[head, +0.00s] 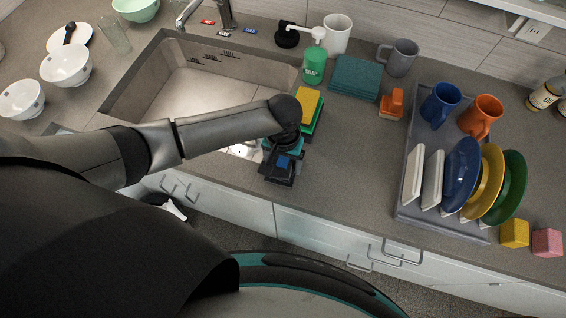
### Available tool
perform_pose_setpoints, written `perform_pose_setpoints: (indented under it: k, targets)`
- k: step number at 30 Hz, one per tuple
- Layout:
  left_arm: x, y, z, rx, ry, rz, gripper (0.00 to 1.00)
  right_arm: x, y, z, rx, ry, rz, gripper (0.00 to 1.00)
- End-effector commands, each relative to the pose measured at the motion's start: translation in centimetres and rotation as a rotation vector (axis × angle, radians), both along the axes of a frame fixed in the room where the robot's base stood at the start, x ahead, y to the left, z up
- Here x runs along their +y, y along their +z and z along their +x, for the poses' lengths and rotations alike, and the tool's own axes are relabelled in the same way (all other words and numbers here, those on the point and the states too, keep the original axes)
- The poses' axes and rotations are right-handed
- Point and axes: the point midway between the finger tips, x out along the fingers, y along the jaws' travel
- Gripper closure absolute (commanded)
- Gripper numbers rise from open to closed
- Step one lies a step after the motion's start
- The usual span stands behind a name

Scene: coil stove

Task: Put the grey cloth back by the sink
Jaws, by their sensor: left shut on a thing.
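My left gripper (280,172) reaches in from the left, over the front edge of the counter just right of the sink. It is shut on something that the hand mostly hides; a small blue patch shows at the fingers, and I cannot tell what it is. I cannot make out a grey cloth for certain. The sink (200,85) is a wide basin left of the gripper, partly covered by my arm. My right gripper is not in view.
Yellow and green sponges (308,104) lie just behind the gripper. A green soap bottle (314,66), a folded teal cloth (357,78) and mugs stand behind. A dish rack (408,211) with plates is at right. Counter between gripper and rack (350,160) is clear.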

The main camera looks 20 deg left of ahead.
Motion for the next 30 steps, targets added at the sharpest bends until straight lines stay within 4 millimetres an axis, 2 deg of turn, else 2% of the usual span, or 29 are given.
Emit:
perform_pose_setpoints:
  k: [3,14,15,20,30]
  targets:
    - [0.02,-0.99,0.0,0.0,0.0,0.001,0.7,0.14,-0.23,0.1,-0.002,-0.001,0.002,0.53]
    - [0.01,-1.27,0.0,0.0,0.0,0.0,0.7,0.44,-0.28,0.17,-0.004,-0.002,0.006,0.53]
    - [0.01,-1.33,0.0,0.0,0.0,0.0,0.17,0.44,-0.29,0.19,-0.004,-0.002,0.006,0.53]
    - [0.02,-1.27,0.0,-0.001,0.0,0.0,0.0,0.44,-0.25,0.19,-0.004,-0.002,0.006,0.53]
    - [0.04,-0.64,0.04,-0.002,0.0,0.0,0.0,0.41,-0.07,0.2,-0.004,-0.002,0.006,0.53]
